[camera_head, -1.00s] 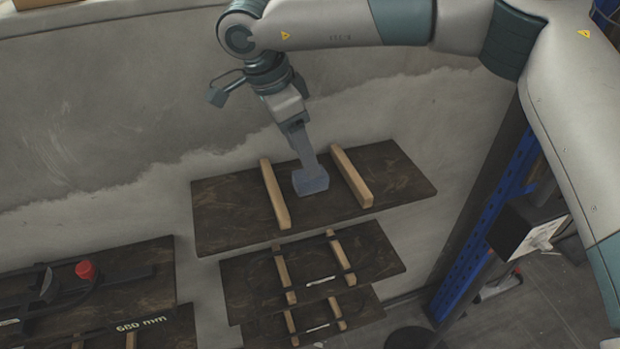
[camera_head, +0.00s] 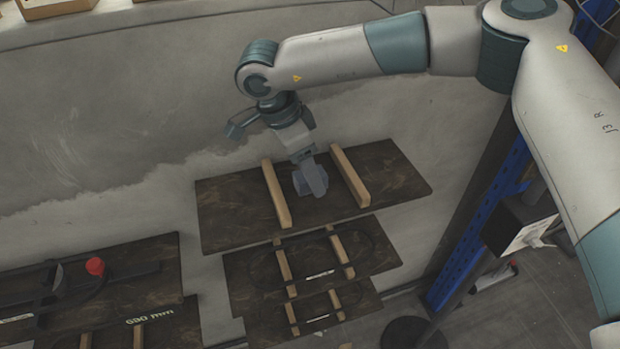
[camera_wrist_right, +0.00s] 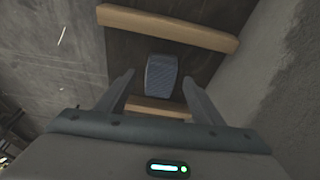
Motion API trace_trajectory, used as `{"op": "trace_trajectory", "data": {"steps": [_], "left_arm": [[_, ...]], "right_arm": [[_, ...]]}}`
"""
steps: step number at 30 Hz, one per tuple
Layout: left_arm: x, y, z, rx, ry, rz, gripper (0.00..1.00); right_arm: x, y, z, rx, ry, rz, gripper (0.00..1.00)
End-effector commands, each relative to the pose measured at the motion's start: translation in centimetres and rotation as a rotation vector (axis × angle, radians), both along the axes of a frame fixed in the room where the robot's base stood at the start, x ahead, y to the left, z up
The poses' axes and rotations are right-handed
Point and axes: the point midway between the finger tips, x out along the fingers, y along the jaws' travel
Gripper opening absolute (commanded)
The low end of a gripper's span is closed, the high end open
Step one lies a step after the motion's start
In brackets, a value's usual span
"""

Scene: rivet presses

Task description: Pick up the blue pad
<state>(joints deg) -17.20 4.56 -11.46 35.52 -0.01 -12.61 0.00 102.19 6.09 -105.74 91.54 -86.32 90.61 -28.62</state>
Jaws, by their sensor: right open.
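The blue pad (camera_wrist_right: 162,76) is a small ribbed block on the dark top board (camera_head: 225,205), between two wooden strips. In the right wrist view it shows just beyond and between the fingertips, with a gap on both sides. My right gripper (camera_head: 311,178) is open and empty over the board. It also shows in the right wrist view (camera_wrist_right: 158,82), one finger on each side. In the head view the fingers and the pad overlap, so the height between them is hard to tell. My left gripper is out of view.
The wooden strips (camera_head: 276,195) and (camera_head: 350,177) flank the pad closely. Lower boards (camera_head: 375,255) step down in front. A board with a red knob (camera_head: 95,266) is at lower left. A grey wall rises behind. A blue upright (camera_head: 480,220) stands at right.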

Motion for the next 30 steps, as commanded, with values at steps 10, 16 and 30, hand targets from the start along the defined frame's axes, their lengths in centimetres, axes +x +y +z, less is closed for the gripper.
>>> {"op": "trace_trajectory", "data": {"steps": [10,16,30], "left_arm": [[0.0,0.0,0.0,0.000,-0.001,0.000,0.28],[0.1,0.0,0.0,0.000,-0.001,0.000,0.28],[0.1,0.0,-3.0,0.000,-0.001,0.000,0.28]], "right_arm": [[0.0,0.0,0.0,0.000,0.000,0.000,0.17],[0.0,0.0,0.1,0.000,0.000,0.000,0.17],[0.1,0.1,3.6,0.003,-0.004,0.001,0.17]]}}
